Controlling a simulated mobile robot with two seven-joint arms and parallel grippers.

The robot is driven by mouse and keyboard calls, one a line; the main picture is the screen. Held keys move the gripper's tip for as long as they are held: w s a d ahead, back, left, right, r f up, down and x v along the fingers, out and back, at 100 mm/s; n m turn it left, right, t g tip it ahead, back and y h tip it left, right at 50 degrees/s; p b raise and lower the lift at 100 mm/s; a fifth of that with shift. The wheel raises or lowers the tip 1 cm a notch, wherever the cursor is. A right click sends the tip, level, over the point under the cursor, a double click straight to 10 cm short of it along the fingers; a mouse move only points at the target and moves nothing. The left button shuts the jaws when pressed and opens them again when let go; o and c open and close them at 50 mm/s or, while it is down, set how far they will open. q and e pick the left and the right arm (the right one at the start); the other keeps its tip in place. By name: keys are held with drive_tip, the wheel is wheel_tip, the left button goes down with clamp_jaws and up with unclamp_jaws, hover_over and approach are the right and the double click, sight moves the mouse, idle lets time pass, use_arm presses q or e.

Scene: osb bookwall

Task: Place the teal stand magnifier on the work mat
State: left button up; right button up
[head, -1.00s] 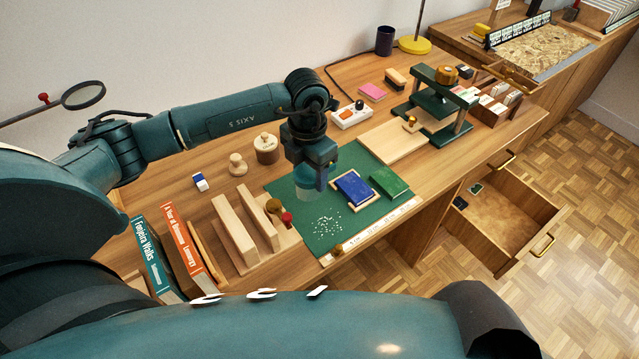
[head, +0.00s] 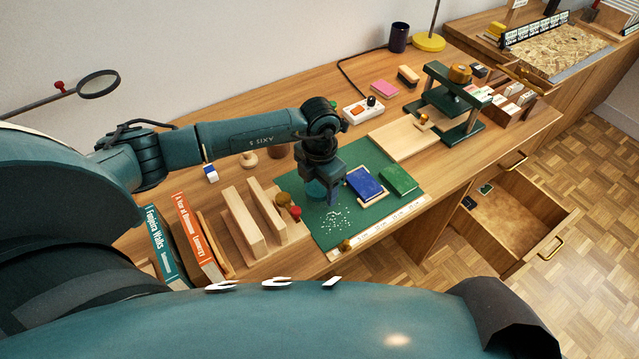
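The green work mat (head: 381,217) lies on the wooden bench, with white specks on its near left part. My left gripper (head: 325,195) is over the left part of the mat, pointing down. It appears shut on the teal stand magnifier (head: 316,189), which shows as a teal, partly see-through body below the wrist, partly hidden by the gripper. I cannot tell whether its base touches the mat. My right gripper is not in view.
A blue book (head: 365,184) on a wooden frame and a green book (head: 399,181) lie on the mat's right half. Wooden rails (head: 243,220) and a red knob (head: 295,212) stand close to its left. A green press (head: 450,105) stands behind right. An open drawer (head: 510,215) juts out at right.

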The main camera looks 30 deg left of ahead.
sight(319, 186)
use_arm(q)
drive_tip(key=o, duration=0.3)
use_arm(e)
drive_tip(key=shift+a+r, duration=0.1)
use_arm(q)
drive_tip(key=shift+r, duration=0.1)
drive_tip(key=shift+r, duration=0.25)
wheel_tip(319, 186, up, 12)
drive_tip(key=b, duration=0.1)
drive_tip(key=shift+f, duration=0.15)
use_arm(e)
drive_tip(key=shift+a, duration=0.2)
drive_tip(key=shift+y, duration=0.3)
